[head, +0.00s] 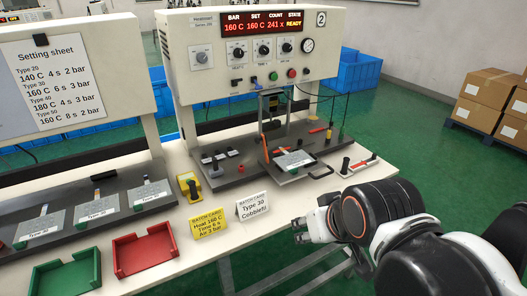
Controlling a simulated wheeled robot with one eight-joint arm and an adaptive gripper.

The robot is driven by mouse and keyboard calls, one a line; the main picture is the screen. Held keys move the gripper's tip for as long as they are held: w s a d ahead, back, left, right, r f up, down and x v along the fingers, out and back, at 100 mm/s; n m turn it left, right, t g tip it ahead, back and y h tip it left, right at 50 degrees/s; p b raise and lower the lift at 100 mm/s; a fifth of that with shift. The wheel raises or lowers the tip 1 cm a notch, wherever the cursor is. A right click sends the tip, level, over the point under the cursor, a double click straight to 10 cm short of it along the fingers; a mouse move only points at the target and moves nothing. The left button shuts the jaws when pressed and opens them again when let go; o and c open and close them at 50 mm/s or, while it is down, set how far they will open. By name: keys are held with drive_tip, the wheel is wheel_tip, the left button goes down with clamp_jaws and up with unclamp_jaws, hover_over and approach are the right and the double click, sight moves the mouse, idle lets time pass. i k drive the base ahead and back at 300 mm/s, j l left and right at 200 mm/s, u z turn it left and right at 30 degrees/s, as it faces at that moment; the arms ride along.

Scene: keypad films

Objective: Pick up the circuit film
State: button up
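Several flat grey pieces with narrow tails and white type labels, which look like the circuit films or their holders, lie in a row on a dark rack (75,240) at the left. They are a left piece (40,222), a middle piece (97,207) and a right piece (150,191). A similar labelled grey piece (293,160) lies on the press bed at centre. Which one is the task's film I cannot tell. My gripper (318,222) is at the right of the table, beyond the batch cards and apart from all the pieces.
Press 2 (248,60) reads READY. A yellow batch card (208,224), a white card reading Type 30 (252,206) and a yellow device (189,188) stand on the white table. A red tray (145,254) and a green tray (66,278) sit at front left. A setting sheet (52,80) hangs behind.

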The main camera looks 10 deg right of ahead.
sight(290, 162)
drive_tip(key=u, duration=0.4)
drive_tip(key=j+u, duration=0.15)
drive_tip(key=u, duration=0.2)
drive_tip(key=k+u, duration=0.1)
drive_tip(key=u, duration=0.3)
drive_tip(key=j+u, duration=0.15)
drive_tip(key=u, duration=0.2)
drive_tip(key=z, duration=1.85)
drive_tip(key=i+z, duration=0.85)
drive_tip(key=i+j, duration=0.05)
drive_tip(key=i, duration=0.05)
